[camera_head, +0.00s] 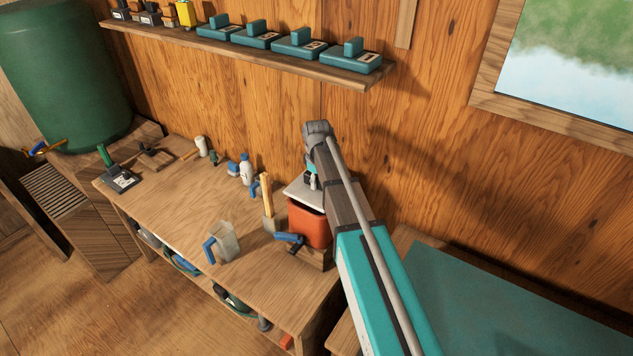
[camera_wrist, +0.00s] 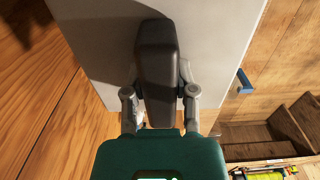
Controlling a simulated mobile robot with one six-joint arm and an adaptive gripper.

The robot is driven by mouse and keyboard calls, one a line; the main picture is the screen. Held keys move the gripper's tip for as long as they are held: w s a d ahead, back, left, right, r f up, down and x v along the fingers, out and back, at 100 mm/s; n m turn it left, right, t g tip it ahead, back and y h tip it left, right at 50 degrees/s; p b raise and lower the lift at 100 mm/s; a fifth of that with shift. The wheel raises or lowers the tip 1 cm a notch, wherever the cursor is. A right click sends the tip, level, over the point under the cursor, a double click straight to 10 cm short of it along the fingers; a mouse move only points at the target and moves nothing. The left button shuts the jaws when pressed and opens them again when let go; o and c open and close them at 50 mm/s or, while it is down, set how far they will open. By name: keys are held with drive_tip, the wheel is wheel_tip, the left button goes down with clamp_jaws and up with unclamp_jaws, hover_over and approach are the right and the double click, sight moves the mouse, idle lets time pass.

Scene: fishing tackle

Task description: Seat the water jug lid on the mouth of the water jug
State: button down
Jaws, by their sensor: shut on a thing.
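The water jug (camera_head: 308,226) is a red-orange box-shaped vessel at the right end of the workbench. The water jug lid (camera_head: 297,191) is a pale flat plate directly over the jug, hiding its mouth. In the wrist view the lid (camera_wrist: 95,45) is a broad grey-white plate with a dark bar handle (camera_wrist: 157,60). My gripper (camera_wrist: 160,97) is shut on this handle, one finger on each side. In the head view my gripper (camera_head: 312,180) is partly hidden by my arm. I cannot tell whether the lid touches the rim or hovers just above it.
The workbench (camera_head: 180,215) holds a clear pitcher (camera_head: 223,242) with a blue handle, an upright wooden-handled tool (camera_head: 267,200) and a white bottle (camera_head: 246,170) left of the jug. A blue-handled item (camera_head: 290,240) is at the jug's front. A shelf (camera_head: 250,55) with teal boxes is above.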

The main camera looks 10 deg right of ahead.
drive_tip(key=shift+f+b, duration=0.45)
drive_tip(key=shift+f, duration=0.2)
drive_tip(key=shift+f+b, duration=0.95)
idle(1.7)
drive_tip(key=shift+c, duration=1.7)
unclamp_jaws()
